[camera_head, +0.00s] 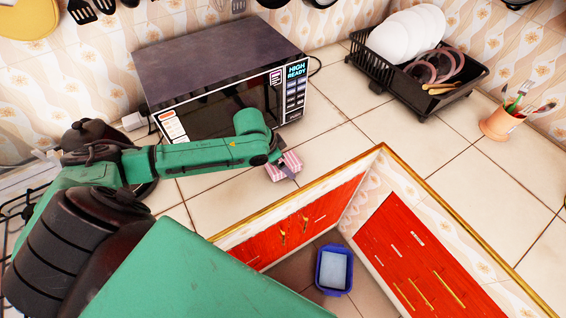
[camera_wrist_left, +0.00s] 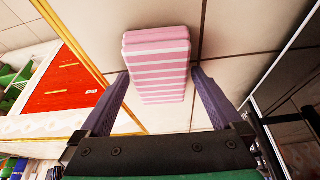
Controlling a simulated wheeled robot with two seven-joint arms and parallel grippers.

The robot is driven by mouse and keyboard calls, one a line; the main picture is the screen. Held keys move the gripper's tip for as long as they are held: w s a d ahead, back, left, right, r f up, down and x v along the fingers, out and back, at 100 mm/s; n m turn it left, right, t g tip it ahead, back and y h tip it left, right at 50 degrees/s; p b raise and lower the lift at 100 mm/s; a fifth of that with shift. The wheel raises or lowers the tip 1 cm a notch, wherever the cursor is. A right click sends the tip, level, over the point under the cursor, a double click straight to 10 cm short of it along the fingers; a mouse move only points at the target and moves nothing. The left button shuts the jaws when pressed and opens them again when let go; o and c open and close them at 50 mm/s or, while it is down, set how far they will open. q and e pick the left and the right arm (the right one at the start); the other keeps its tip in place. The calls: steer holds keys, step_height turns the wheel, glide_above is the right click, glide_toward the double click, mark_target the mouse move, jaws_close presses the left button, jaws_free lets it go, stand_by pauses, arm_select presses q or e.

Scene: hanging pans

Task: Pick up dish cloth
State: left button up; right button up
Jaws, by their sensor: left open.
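The dish cloth (camera_head: 283,161) is a pink-and-white striped folded block on the tiled counter, in front of the microwave. It also shows in the left wrist view (camera_wrist_left: 160,58), between the finger lines. My left gripper (camera_head: 287,168) reaches in from the left and is at the cloth, partly covering it. In the left wrist view my left gripper (camera_wrist_left: 158,82) is open, with one finger at each side of the cloth's near part. I cannot tell whether the fingers touch it. My right gripper is not in view.
A microwave (camera_head: 215,75) stands just behind the cloth. A black dish rack (camera_head: 430,95) with plates and a utensil cup (camera_head: 498,126) are at the right. The counter's wooden edge (camera_head: 345,172) lies close in front. Below is a blue bin (camera_head: 322,275).

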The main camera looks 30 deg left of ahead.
arm_select(q)
steer(key=shift+w+f, duration=0.1)
steer(key=shift+f, duration=0.1)
steer(key=shift+f, duration=0.15)
steer(key=c, duration=1.2)
steer(key=shift+o, duration=0.2)
steer(key=shift+r, duration=0.35)
step_height(320, 180, up, 20)
steer(key=b, duration=0.1)
